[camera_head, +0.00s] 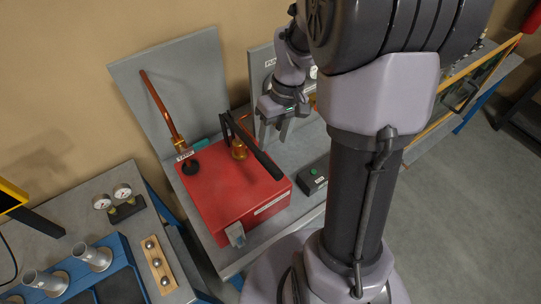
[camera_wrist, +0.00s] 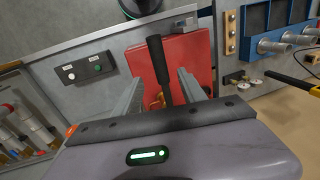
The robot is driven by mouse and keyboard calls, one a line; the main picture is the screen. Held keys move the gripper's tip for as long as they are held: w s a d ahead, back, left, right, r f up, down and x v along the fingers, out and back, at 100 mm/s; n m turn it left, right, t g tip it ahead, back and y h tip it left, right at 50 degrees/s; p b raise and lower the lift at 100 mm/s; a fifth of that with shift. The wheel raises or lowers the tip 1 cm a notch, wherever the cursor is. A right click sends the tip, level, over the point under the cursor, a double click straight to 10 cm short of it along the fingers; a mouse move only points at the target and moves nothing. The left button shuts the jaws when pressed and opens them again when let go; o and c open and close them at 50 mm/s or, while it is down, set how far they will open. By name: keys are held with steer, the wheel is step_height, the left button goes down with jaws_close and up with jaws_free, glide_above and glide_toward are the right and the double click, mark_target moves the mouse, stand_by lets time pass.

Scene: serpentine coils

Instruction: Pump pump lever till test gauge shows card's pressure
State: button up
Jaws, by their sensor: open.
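The red pump box (camera_head: 222,186) stands on the grey bench, with a black pump lever (camera_head: 252,150) on a brass pivot (camera_head: 239,149) on its top. In the wrist view the black lever (camera_wrist: 157,62) shows over the red box (camera_wrist: 176,58), between my finger lines. My gripper (camera_head: 272,130) is open and empty, above the bench just right of the lever; its fingers also show in the wrist view (camera_wrist: 158,90). The test gauge and the card cannot be told for sure. A dial (camera_head: 313,72) behind my arm is partly hidden, and its reading is too small to read.
A black button box (camera_head: 313,176) sits on the bench right of the pump. A copper pipe (camera_head: 163,108) rises at the pump's left, before a grey back panel. Two small gauges (camera_head: 112,197) and a wooden block (camera_head: 158,262) with steel balls stand on the left bench.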

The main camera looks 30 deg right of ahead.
mark_target(269, 161)
steer(key=f, duration=0.3)
steer(key=a+f, duration=0.1)
steer(key=f, duration=0.5)
steer(key=shift+a+f, duration=0.2)
steer(key=shift+a, duration=0.15)
steer(key=shift+c, duration=0.2)
jaws_close()
steer(key=shift+b, duration=0.3)
